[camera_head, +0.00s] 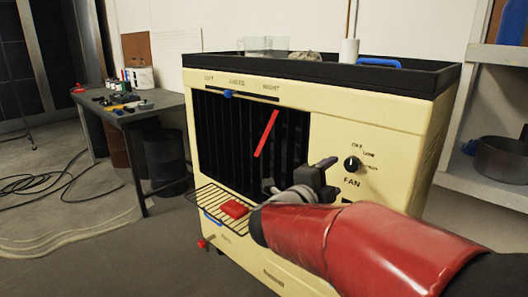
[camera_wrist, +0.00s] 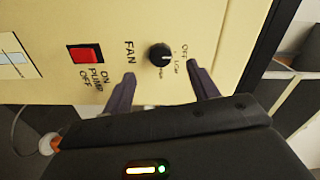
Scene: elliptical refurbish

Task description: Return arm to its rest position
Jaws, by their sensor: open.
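My gripper (camera_head: 300,176) is in front of the cream cooler (camera_head: 330,130), at the end of my red arm. In the wrist view my gripper (camera_wrist: 160,88) shows two dark fingers spread apart with nothing between them. The black fan knob (camera_wrist: 160,55) lies beyond the fingertips, and I see no contact with it. The knob also shows in the head view (camera_head: 352,164), to the right of my gripper. A red pump switch (camera_wrist: 85,54) is left of the knob in the wrist view. The arm hides the lower right of the cooler's front.
A wire shelf (camera_head: 222,198) with a red block (camera_head: 235,209) sticks out from the cooler's front. A black tray top (camera_head: 400,82) holds several items. A workbench (camera_head: 150,108) stands at left and a shelf unit (camera_head: 490,185) at right. Cables lie on the left floor.

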